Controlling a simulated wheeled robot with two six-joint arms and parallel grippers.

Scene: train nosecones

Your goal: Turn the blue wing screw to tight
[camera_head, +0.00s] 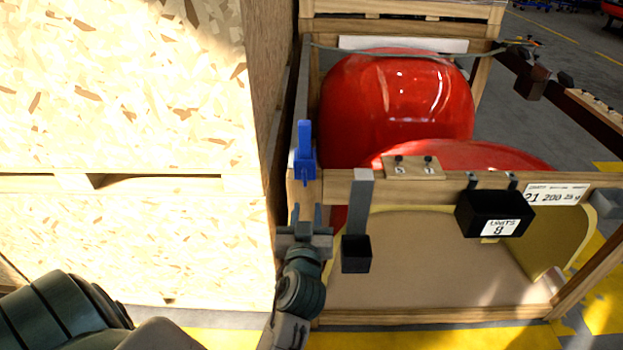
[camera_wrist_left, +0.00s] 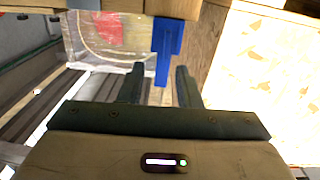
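The blue wing screw (camera_head: 305,148) stands upright at the left front corner post of the wooden crate (camera_head: 335,188). My left gripper (camera_head: 306,214) is just below it in the head view, fingers pointing up, open and empty. In the left wrist view the blue wing screw (camera_wrist_left: 167,48) hangs down from the top edge. I see no contact; the exact depth gap is unclear. My right gripper is not in view.
Tall chipboard crates (camera_head: 120,240) stand close on the left. A grey bracket with a dark block (camera_head: 356,252) hangs just right of my left gripper. A black units box (camera_head: 495,213) hangs farther right. Red nosecones (camera_head: 400,100) fill the crate behind the front rail.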

